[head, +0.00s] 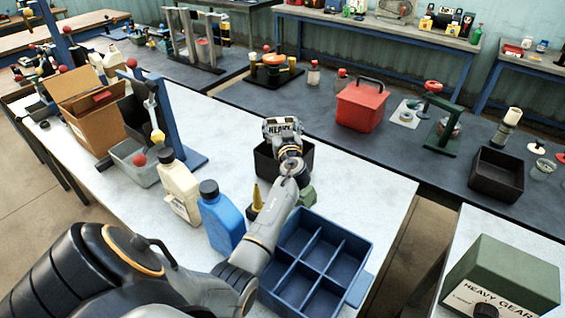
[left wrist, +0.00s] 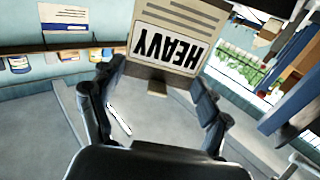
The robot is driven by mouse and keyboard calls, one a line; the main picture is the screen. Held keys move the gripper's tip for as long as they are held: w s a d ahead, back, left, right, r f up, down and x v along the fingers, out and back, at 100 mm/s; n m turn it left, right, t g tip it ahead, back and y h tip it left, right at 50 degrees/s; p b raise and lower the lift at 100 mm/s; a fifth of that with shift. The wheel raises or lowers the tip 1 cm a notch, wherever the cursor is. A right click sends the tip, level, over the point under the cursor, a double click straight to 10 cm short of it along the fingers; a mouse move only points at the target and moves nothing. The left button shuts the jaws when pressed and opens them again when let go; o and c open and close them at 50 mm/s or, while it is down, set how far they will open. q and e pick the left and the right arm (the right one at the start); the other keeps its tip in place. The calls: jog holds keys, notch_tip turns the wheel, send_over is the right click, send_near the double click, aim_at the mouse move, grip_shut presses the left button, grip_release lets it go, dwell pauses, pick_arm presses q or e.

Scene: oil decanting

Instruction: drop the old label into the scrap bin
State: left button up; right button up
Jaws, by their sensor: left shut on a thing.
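A label (head: 283,127) with the word HEAVY is at the tip of my left gripper (head: 286,140). In the left wrist view the label (left wrist: 170,45) is cream and grey with its print upside down. My left gripper (left wrist: 157,88) is shut on the label's small lower tab. A black open box (head: 268,165) is just below and behind the gripper on the white table; the gripper and label partly cover it. The frames do not show for certain that this box is the scrap bin. My right gripper is not in view.
A blue divided crate (head: 365,262), a blue bottle (head: 222,222) and a cream bottle (head: 178,188) stand near my left arm. A cardboard box (head: 88,108) and a grey bin (head: 122,170) are at left. Another black box (head: 497,176) and a red box (head: 360,106) are on the dark table.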

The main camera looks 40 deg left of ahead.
pick_arm(q)
jog(key=o, duration=0.7)
jog(key=shift+o, duration=0.8)
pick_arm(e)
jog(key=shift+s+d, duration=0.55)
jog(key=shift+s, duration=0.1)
pick_arm(q)
jog(key=shift+s+d, duration=0.2)
jog(key=shift+d, duration=0.1)
jog(key=v, duration=1.1)
jog(key=shift+d, duration=0.2)
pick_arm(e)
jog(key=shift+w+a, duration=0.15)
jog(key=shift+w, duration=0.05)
